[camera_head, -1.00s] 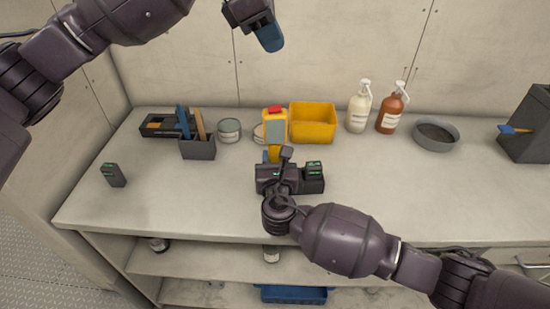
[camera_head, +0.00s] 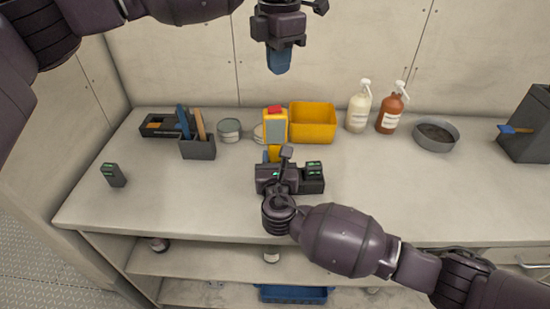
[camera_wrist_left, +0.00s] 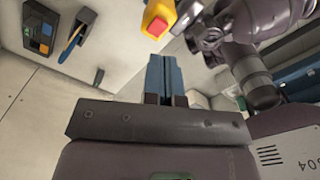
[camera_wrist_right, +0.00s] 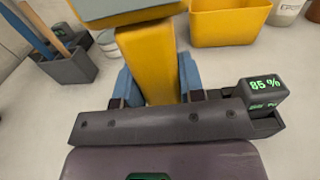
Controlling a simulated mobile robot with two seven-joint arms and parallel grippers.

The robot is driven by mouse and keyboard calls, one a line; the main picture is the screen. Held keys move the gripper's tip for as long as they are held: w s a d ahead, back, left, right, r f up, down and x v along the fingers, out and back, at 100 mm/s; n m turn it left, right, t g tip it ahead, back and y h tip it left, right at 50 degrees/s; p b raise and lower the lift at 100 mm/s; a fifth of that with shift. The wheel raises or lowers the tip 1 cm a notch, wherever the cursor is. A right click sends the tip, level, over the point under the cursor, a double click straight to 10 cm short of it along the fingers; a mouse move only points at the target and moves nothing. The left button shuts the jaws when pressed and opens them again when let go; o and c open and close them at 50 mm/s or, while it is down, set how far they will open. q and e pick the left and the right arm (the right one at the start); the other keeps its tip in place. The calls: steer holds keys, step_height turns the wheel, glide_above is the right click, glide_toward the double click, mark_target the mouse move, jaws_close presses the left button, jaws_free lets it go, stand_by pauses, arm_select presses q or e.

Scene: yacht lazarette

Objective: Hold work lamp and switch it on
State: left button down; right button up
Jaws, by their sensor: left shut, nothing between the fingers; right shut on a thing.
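The yellow work lamp (camera_head: 274,128) stands upright above the bench, with a grey panel on its front and a red switch (camera_head: 275,109) on top. My right gripper (camera_head: 271,156) is shut on the lamp's yellow lower part; the right wrist view shows blue fingers on both sides of the yellow handle (camera_wrist_right: 150,65). My left gripper (camera_head: 279,68) is shut and empty, pointing down above the lamp with a gap between. In the left wrist view the lamp's red switch (camera_wrist_left: 156,27) shows beyond my left fingertips (camera_wrist_left: 165,60).
A yellow bin (camera_head: 313,122) stands close right of the lamp. A tool holder (camera_head: 198,148), a tin (camera_head: 229,130) and a black tray (camera_head: 158,125) are to the left. Two pump bottles (camera_head: 359,106) and a grey bowl (camera_head: 436,134) are farther right. The front right bench is clear.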

arm_select(q)
steer(key=shift+f, duration=2.75)
steer(key=shift+f, duration=1.35)
stand_by(0.8)
steer(key=shift+r, duration=0.1)
steer(key=shift+r, duration=3.45)
step_height(320, 180, up, 3)
step_height(320, 180, up, 4)
steer(key=n, duration=1.3)
glide_above(278, 107)
steer(key=a, duration=0.1)
steer(key=shift+s+a+r, duration=0.15)
steer(key=shift+r, duration=0.05)
